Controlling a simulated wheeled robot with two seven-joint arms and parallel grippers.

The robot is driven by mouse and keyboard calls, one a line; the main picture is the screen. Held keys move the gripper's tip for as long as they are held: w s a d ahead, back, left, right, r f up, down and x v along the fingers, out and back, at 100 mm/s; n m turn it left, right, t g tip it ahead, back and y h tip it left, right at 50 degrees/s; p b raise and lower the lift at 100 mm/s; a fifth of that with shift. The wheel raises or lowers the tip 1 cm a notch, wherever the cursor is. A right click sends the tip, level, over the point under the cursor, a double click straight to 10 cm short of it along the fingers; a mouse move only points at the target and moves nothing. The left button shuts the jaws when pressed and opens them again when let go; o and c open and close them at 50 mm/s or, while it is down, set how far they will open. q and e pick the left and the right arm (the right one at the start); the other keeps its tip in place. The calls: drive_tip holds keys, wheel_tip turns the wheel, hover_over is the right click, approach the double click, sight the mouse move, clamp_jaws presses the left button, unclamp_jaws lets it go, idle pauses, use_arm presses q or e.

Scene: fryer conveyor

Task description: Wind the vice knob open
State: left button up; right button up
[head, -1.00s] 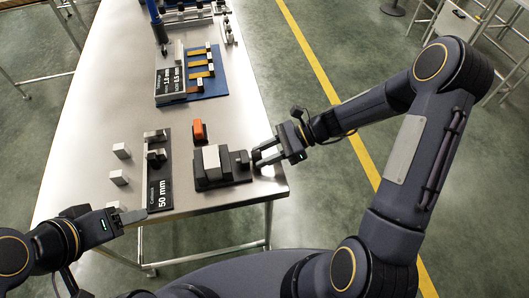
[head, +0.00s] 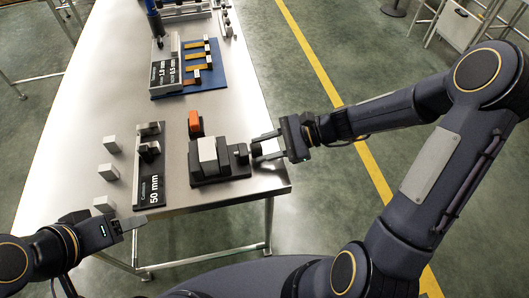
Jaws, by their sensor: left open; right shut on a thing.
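The vice (head: 232,170) is a dark block on a base near the table's right front edge, with a pale grey block (head: 208,150) between its jaws. Its knob (head: 256,149) sticks out on the right side and is mostly hidden by my fingers. My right gripper (head: 268,148) comes in from the right and is shut on the knob, with the fingers on either side of it. My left gripper (head: 132,222) is open and empty at the table's front left, apart from the vice.
An orange block (head: 194,122) stands behind the vice. A black "50 mm" gauge plate (head: 150,190) lies left of it, with several small metal blocks (head: 108,172) beyond. A blue board (head: 212,82) with yellow strips is farther back. Clear table lies around the vice's front.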

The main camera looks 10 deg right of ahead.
drive_tip(key=shift+s+n+t+b, duration=0.1)
drive_tip(key=shift+n+t+b, duration=0.4)
drive_tip(key=shift+n+b, duration=0.55)
drive_tip(key=shift+m, duration=0.25)
drive_tip(key=o, duration=1)
drive_tip(key=shift+d, duration=0.1)
drive_tip(key=shift+v, duration=3.85)
